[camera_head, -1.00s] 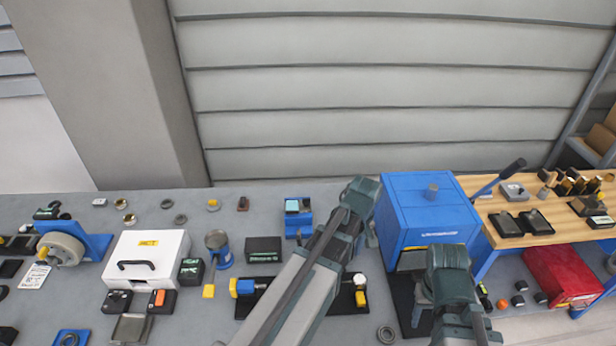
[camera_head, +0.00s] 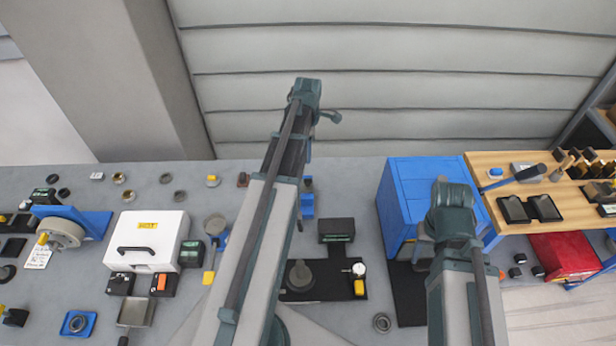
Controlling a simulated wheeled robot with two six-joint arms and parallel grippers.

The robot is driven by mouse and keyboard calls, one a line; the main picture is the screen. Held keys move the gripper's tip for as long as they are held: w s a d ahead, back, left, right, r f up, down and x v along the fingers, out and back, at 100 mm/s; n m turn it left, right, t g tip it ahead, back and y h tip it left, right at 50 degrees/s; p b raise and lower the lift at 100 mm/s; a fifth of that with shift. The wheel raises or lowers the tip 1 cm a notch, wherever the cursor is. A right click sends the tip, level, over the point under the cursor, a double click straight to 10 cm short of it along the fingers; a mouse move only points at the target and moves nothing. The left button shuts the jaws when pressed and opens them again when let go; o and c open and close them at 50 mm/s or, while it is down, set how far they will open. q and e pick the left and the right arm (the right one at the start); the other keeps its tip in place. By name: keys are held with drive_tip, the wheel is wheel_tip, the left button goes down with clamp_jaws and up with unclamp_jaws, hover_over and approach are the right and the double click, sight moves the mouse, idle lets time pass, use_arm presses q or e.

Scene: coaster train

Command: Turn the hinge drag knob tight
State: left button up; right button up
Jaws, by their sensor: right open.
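I cannot make out the hinge drag knob for certain. A blue box-shaped cabinet (camera_head: 400,172) stands at the right end of the grey bench, partly covered by my right arm. A dark grey round knob-like part (camera_head: 299,274) stands on a black plate (camera_head: 324,289) just right of my left arm. My right gripper (camera_head: 424,246) is open, largely hidden behind its own arm, low in front of the cabinet. I see nothing in it, and contact cannot be told.
A dial-like gauge (camera_head: 358,269) sits on the black plate. A dark box (camera_head: 337,229) stands behind it. A white case (camera_head: 150,238), a blue reel holder (camera_head: 80,220) and several small parts fill the left. A wooden-topped table (camera_head: 480,172) stands at the right.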

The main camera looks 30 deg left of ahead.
sight(308, 179)
use_arm(q)
wheel_tip(308, 179, down, 13)
drive_tip(key=b, duration=1.2)
drive_tip(key=shift+f+b, duration=0.1)
drive_tip(key=shift+b, duration=0.25)
drive_tip(key=shift+c, duration=0.3)
clamp_jaws()
